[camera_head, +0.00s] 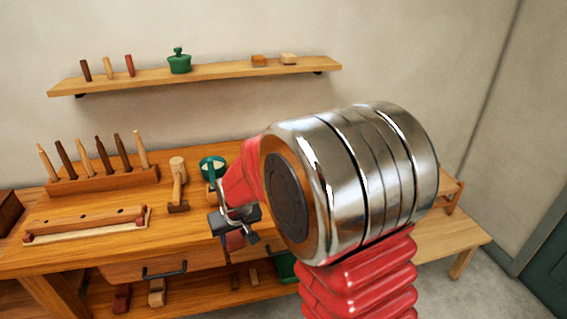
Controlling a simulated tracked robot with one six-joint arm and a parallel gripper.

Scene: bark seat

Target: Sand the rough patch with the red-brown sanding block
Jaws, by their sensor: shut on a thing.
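My gripper (236,220) is at the front of the workbench, left of my large silver arm joint. Its dark jaws are shut on a small red-brown piece (235,241) that looks like the sanding block. Only part of the piece shows below the jaws, in front of the drawer fronts. I cannot tell whether it touches anything. The rough patch cannot be made out. My arm hides the right part of the workbench.
The workbench (70,260) holds a rack of wooden-handled tools (100,178), a long wooden piece (85,224), a mallet (178,185) and a green round item (213,165). A wall shelf (200,74) carries small items. A low wooden bench (450,236) stands right, behind my arm.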

